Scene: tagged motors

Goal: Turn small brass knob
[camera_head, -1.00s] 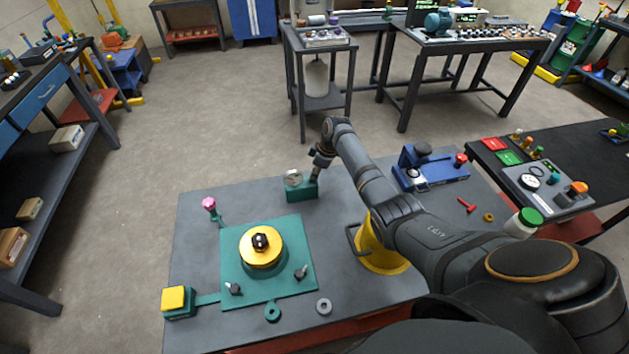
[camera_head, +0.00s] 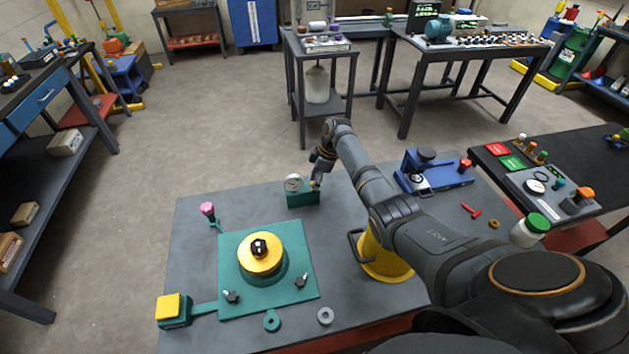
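My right gripper (camera_head: 316,179) reaches from the right to the far part of the grey table, at the right side of a small green block with a round dial (camera_head: 293,183). The fingertips are tiny and dark here, so I cannot tell whether they are open or shut. A small brass-coloured spot, possibly the knob (camera_head: 314,184), shows at the fingertips; whether they touch it is unclear. My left gripper is not in view.
On the grey table (camera_head: 195,260) are a green plate with a yellow disc (camera_head: 261,253), a pink-topped post (camera_head: 208,209), a yellow button box (camera_head: 170,308), a yellow cylinder with a handle (camera_head: 383,262) and a blue fixture (camera_head: 432,172). Loose rings lie at the front.

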